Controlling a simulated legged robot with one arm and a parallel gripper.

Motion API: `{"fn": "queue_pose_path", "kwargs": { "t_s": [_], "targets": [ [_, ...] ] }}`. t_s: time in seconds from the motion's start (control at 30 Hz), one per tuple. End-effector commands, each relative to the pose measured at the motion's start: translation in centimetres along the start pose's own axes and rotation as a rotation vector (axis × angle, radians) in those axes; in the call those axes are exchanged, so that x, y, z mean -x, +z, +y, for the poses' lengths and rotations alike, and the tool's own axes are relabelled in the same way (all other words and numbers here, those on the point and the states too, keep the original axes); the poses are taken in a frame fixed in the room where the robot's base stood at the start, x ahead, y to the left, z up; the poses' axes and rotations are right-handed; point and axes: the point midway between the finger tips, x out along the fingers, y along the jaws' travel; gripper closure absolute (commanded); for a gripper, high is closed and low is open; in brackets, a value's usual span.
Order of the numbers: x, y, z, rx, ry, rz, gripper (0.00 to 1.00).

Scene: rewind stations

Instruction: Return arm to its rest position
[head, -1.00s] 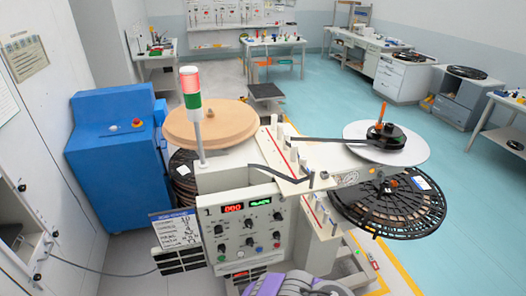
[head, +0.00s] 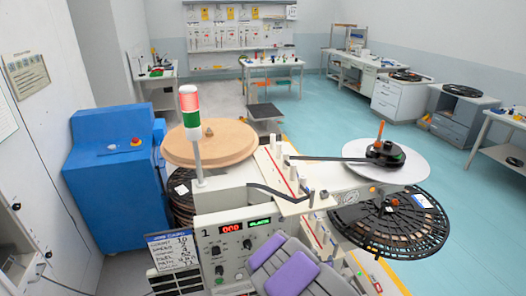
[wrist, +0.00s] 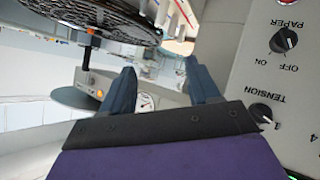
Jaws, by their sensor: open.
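My gripper (wrist: 162,82) shows in the wrist view with its two grey-blue fingers apart and nothing between them. The rewind machine's control panel (wrist: 292,75), with its PAPER and TENSION knobs, stands close on the right of that view. In the head view my purple and grey arm is in front of the lower right part of the rewind machine (head: 240,205) and hides some of its panel. The fingertips cannot be made out in the head view.
A tan disc (head: 225,143) and a white disc (head: 355,168) sit on the machine. A black slotted reel (head: 355,222) sticks out at the right. A blue cabinet (head: 100,190) stands at the left. Open teal floor (head: 330,115) lies behind.

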Motion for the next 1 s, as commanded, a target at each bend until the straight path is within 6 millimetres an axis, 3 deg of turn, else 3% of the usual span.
{"fn": "queue_pose_path", "kwargs": {
  "t_s": [0.2, 0.47, 0.77, 1.0],
  "targets": [
    [3.5, -1.7, 4.2, -0.075, 0.037, -0.172, 0.39],
    [10.0, -2.1, 7.1, -0.161, 0.02, -0.386, 0.39],
    [19.9, -1.8, 7.9, -0.232, -0.074, -0.617, 0.39],
    [29.2, -0.8, 7.6, -0.237, -0.19, -0.785, 0.39]
  ]
}}
